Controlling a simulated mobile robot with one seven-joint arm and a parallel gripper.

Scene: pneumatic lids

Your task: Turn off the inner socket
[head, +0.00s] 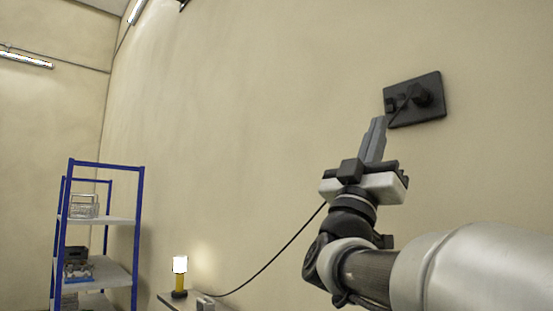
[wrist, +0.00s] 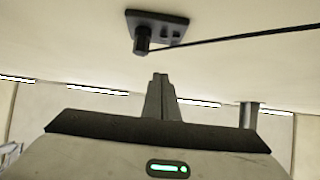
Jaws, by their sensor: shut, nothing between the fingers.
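The black socket plate (head: 433,108) is fixed to the wall at the upper right, and it also shows at the top of the wrist view (wrist: 172,18). A dark plug (head: 420,93) sits in it; the plug also shows in the wrist view (wrist: 142,41). Small raised dark parts (wrist: 165,35) lie beside the plug, but their on or off position is too small to tell. My gripper (head: 379,121) is shut and empty, its tips just below and left of the plate in the head view. In the wrist view the shut fingers (wrist: 161,76) appear below the plate, apart from it.
A blue-framed shelf (head: 138,235) holding several items stands at the left. The wall around the socket is bare.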

